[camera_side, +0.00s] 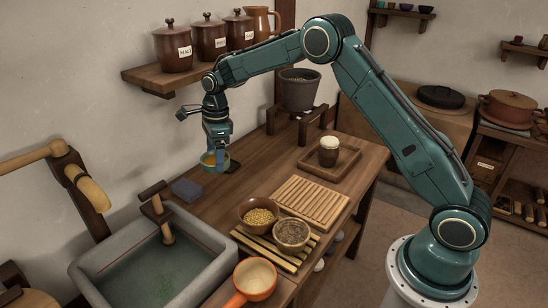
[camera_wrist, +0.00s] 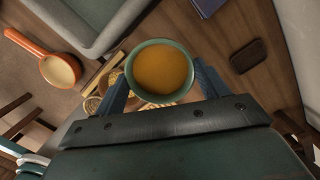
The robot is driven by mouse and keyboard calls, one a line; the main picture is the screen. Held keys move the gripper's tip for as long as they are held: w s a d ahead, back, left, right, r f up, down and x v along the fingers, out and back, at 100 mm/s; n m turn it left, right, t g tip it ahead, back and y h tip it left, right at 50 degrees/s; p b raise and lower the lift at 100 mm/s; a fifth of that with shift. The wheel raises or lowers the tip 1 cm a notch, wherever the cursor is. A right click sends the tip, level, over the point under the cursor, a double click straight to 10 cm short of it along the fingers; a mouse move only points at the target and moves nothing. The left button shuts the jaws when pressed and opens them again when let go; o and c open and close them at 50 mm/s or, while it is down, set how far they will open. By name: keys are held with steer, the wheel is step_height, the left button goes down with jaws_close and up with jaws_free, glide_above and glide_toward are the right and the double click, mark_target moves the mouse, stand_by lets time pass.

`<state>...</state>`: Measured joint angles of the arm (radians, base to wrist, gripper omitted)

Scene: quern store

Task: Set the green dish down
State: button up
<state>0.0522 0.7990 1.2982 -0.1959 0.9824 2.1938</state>
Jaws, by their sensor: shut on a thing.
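A small green dish (camera_side: 207,162) with orange contents hangs in my gripper (camera_side: 213,152) above the back left part of the wooden counter (camera_side: 190,199). The wrist view shows the dish (camera_wrist: 135,82) upright and nearly level, with my blue gripper fingers (camera_wrist: 163,90) on either side of it. The gripper is shut on the dish. In the side view the dish is partly hidden by the fingers, and its exact height above the counter is hard to tell.
A dark square coaster (camera_side: 232,167) lies beside the dish, also seen in the wrist view (camera_wrist: 246,55). A blue block (camera_side: 186,190) and a stone sink (camera_side: 150,262) are nearby.

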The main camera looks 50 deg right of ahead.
step_height(320, 180, down, 17)
steer(key=shift+f, duration=0.2)
stand_by(0.7)
steer(key=shift+f, duration=0.1)
steer(key=o, duration=1)
steer(key=shift+o, duration=0.2)
steer(key=r, duration=0.8)
steer(key=d+r, duration=0.1)
steer(key=r, duration=0.3)
steer(key=shift+s+d, duration=0.1)
steer(key=shift+s, duration=0.25)
steer(key=shift+r, duration=0.1)
